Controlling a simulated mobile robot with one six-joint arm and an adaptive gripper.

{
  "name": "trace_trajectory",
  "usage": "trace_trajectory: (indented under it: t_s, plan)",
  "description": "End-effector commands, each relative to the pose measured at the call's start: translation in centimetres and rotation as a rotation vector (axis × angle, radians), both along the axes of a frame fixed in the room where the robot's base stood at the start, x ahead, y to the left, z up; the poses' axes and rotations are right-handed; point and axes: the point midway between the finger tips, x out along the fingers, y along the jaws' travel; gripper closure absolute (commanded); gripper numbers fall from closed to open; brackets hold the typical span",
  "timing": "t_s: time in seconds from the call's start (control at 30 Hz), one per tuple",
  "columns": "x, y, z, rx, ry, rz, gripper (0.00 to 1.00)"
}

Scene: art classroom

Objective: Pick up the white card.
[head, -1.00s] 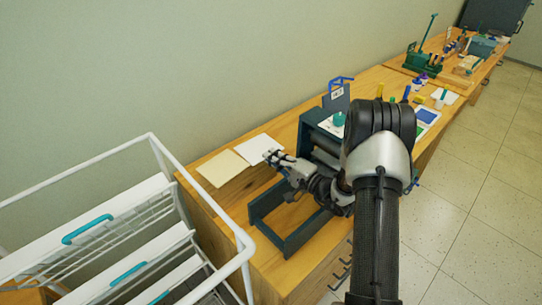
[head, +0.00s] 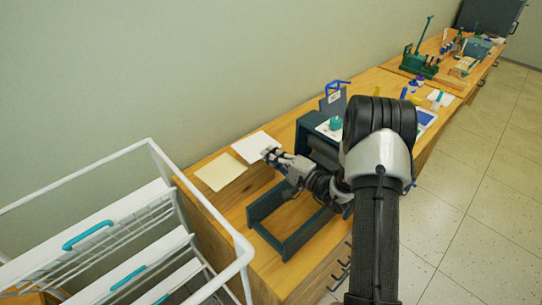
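The white card (head: 254,146) is a flat pale sheet over the wooden bench near the wall. My gripper (head: 271,154) is at its right edge, with its dark fingertips overlapping that edge. The fingers look shut on the card, and the card appears slightly raised off the bench. The gap between the fingers is too small to see clearly, and the card's right edge is partly hidden by them.
A white wire rack (head: 240,245) stands at the front left.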

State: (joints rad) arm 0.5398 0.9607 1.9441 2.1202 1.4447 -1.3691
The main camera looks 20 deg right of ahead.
Motion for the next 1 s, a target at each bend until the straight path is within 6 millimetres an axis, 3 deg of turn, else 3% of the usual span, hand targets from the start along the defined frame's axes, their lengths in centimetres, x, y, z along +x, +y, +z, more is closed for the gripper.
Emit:
trace_trajectory:
  t_s: [1.0]
  plan:
    - [-11.8,-6.1,4.8,0.000,-0.001,-0.003,1.00]
